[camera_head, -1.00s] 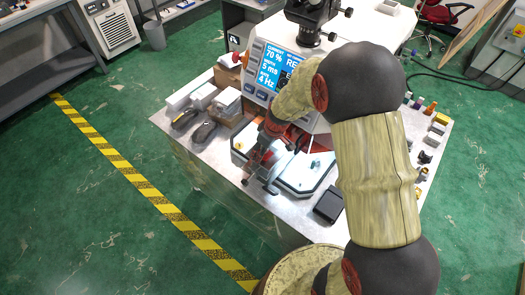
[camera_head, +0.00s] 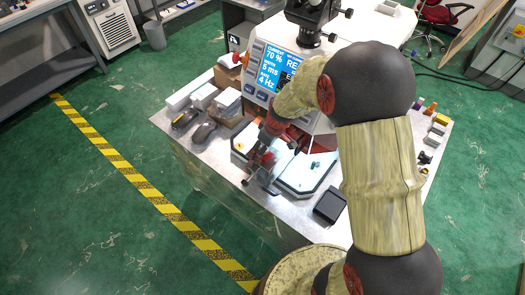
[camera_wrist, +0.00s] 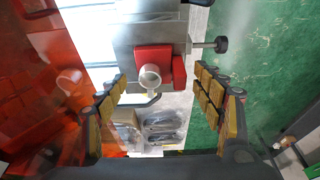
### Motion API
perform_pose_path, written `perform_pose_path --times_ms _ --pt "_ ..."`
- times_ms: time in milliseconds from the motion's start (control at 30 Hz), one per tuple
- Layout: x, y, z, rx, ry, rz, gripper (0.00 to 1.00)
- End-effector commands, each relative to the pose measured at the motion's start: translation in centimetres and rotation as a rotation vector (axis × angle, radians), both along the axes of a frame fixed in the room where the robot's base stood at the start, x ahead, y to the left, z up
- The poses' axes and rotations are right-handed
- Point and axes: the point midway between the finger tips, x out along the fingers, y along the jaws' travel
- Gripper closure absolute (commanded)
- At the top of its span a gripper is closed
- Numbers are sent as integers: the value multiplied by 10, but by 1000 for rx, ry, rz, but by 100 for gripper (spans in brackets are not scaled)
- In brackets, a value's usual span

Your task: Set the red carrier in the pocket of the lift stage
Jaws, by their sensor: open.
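In the wrist view the red carrier (camera_wrist: 153,58) lies on the grey metal block of the lift stage (camera_wrist: 128,32), with a pale round cup on its near side. The stage has a black knob (camera_wrist: 222,45) at its right. My gripper (camera_wrist: 160,95) is open, its two yellow-padded fingers apart on either side of the cup, with nothing seen clamped between them. How deep the carrier sits in the pocket cannot be told. In the head view my gripper (camera_head: 262,165) is low over the left front of the bench, and it largely hides the stage and carrier.
A lit device with a blue screen (camera_head: 281,68) stands behind my gripper. Dark tools (camera_head: 203,132) and small boxes (camera_head: 203,95) lie to the left. A black box (camera_head: 330,205) stands at the front right. A translucent red-orange surface fills the wrist view's left side.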

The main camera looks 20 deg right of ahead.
Motion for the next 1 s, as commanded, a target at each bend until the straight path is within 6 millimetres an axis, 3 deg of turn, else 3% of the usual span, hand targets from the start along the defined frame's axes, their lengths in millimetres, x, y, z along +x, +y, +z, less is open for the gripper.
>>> perform_pose_path --times_ms 200,467,567,633,767,900,1000 --pt "-8 -6 36 0 -2 0 32" --pt "-14 -7 63 1 -5 -7 32" --pt "-22 -5 87 2 -17 -31 32" --pt "-32 -2 114 4 -32 -63 32" --pt "-67 6 176 11 -66 -151 32" --pt "-122 11 235 21 -108 -271 32" --pt "-165 11 264 30 -140 -360 32"
